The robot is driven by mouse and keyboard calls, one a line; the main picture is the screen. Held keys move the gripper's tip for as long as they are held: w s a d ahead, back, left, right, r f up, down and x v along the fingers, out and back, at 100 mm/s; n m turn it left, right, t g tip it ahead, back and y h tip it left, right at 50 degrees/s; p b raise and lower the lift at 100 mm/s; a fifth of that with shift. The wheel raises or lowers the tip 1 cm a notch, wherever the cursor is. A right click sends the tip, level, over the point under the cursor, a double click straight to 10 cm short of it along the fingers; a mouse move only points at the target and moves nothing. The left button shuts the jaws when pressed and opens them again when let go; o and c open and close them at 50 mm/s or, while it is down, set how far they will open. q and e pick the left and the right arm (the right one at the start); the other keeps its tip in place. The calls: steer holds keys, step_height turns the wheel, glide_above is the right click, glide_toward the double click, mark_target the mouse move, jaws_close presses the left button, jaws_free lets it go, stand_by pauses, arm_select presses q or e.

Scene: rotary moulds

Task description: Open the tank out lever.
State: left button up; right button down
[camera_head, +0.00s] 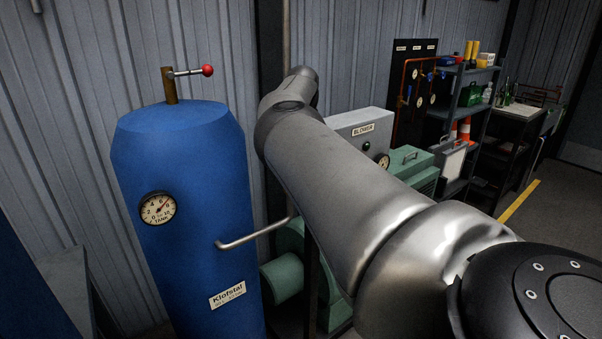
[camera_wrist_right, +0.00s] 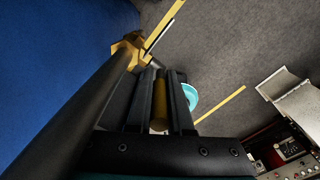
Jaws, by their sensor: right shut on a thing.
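The blue tank (camera_head: 185,200) stands at the left in the head view and also fills the left of the wrist view (camera_wrist_right: 50,50). A brass-coloured valve (camera_wrist_right: 128,50) sits at the end of a dark pipe (camera_wrist_right: 85,100) in the wrist view. My right gripper (camera_wrist_right: 160,78) is shut on a yellow cylindrical handle (camera_wrist_right: 160,112) just beside this valve. This looks like the tank out lever, but its link to the valve is not clear. In the head view my right arm hides the gripper and the lever. My left gripper is not in view.
A red-knobbed lever (camera_head: 190,72) sits on the tank top, above a gauge (camera_head: 158,208). A bent metal pipe (camera_head: 250,234) leaves the tank's side. A grey blower box (camera_head: 355,135), green machinery (camera_head: 285,275) and shelves (camera_head: 470,90) stand behind my arm.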

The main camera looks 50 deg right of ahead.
steer(key=c, duration=0.8)
jaws_free()
steer(key=shift+c, duration=0.2)
step_height(320, 180, up, 7)
steer(key=shift+d+r, duration=0.1)
steer(key=shift+r, duration=0.05)
step_height(320, 180, up, 6)
steer(key=p, duration=0.3)
steer(key=shift+s+r, duration=0.1)
steer(key=shift+r, duration=0.15)
steer(key=shift+r+p, duration=0.7)
steer(key=shift+p, duration=0.15)
